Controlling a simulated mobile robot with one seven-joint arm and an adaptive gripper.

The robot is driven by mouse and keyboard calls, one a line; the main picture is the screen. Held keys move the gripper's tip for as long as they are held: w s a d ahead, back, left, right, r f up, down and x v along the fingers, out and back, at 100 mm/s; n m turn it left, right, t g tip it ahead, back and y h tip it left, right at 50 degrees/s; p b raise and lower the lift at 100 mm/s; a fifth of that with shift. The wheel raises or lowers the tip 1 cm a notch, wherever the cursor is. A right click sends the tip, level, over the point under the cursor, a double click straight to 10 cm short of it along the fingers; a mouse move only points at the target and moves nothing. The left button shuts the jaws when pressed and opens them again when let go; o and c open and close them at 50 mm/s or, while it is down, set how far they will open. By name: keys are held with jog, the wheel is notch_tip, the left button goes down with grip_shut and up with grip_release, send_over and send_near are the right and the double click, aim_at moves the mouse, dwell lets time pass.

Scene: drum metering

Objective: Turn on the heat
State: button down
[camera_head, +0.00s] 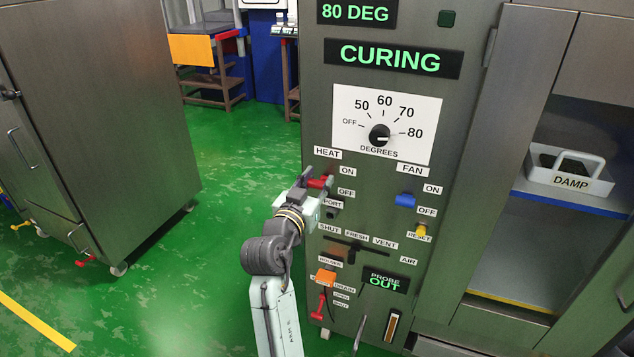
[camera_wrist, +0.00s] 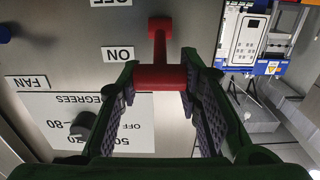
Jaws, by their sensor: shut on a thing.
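The red HEAT switch (camera_head: 316,184) is on the grey CURING panel, beside its ON and OFF labels. My gripper (camera_head: 325,178) is at this switch and partly hides it in the head view. In the wrist view, which is upside down, the red T-shaped handle (camera_wrist: 160,78) lies between my two fingers (camera_wrist: 160,90), and they are shut on it. The handle is level with or a little past the ON label (camera_wrist: 117,54). Its exact tilt is hard to tell.
The temperature dial (camera_head: 380,135) points to 80, and the display (camera_head: 357,12) reads 80 DEG. The blue FAN switch (camera_head: 405,200), yellow RESET button (camera_head: 421,230) and PORT knob (camera_head: 332,213) are close by. A steel cabinet (camera_head: 95,110) stands left. Green floor between is clear.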

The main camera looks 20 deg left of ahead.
jog(key=shift+r, duration=0.15)
jog(key=shift+w+r+p, duration=0.1)
jog(key=shift+r+p, duration=0.2)
jog(key=shift+p, duration=0.4)
jog(key=shift+w+r+g+p, duration=0.1)
jog(key=shift+g+p, duration=0.5)
jog(key=shift+p, duration=0.2)
jog(key=shift+f, duration=0.2)
jog(key=c, duration=1.1)
grip_release()
